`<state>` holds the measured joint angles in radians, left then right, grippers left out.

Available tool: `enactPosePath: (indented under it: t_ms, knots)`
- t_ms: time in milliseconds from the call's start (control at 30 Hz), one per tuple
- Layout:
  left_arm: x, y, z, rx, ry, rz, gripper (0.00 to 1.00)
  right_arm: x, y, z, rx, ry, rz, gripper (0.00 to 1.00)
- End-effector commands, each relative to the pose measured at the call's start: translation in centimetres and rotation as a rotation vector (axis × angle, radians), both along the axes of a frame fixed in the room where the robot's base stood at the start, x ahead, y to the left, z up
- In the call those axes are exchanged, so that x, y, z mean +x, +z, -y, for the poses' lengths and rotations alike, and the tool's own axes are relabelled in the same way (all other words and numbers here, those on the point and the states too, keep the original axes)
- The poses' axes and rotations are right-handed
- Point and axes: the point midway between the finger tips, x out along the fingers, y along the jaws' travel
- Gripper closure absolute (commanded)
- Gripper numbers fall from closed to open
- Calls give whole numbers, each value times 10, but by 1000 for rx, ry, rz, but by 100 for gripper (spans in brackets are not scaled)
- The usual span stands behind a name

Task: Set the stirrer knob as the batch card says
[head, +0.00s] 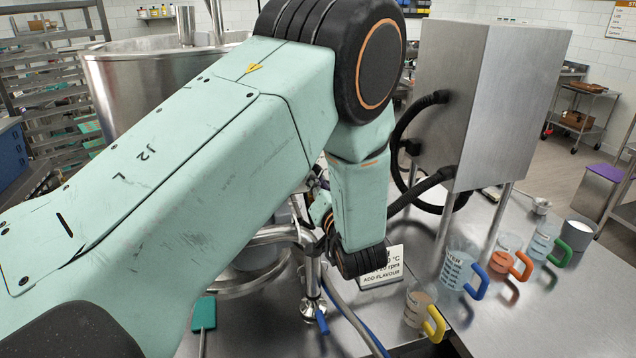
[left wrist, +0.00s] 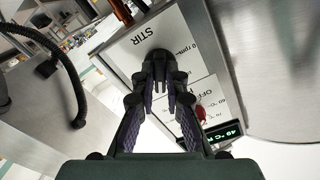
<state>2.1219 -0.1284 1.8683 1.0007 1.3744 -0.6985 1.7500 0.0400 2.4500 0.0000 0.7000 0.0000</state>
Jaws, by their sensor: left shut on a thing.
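In the left wrist view, my left gripper (left wrist: 158,80) is shut on the dark stirrer knob (left wrist: 158,56), whose body is largely covered by the fingers. The knob sits on a white control panel (left wrist: 150,38) marked "STIR", with "0 rpm" beside it. In the head view my left arm hides the panel and most of the gripper. The batch card (head: 381,279) stands on the bench just past my arm. Its lower lines read "°C", "rpm" and "ADD FLAVOUR"; the arm covers the numbers. My right gripper is in neither view.
A green display (left wrist: 224,133) reads about 49 °C, near a red part (left wrist: 200,113) and "OFF". Jugs with yellow (head: 434,325), blue (head: 477,281), orange (head: 522,265) and green (head: 560,252) handles stand right of the card. A steel cabinet (head: 485,100) with black hoses stands behind.

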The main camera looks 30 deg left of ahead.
Motion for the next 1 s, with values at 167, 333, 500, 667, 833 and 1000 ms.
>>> enactPosePath:
  t_ms: [167,333,500,667,833,1000]
  knots:
    - [2,5,1,5,-4,14,84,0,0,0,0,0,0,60]
    - [2,3,1,3,-2,9,69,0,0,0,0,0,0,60]
    - [1,2,0,2,-2,7,65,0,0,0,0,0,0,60]
    - [1,2,0,1,-1,5,65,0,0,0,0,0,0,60]
    - [1,1,0,-3,-1,7,65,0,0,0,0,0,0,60]
    - [1,0,0,-50,-2,64,65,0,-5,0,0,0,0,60]
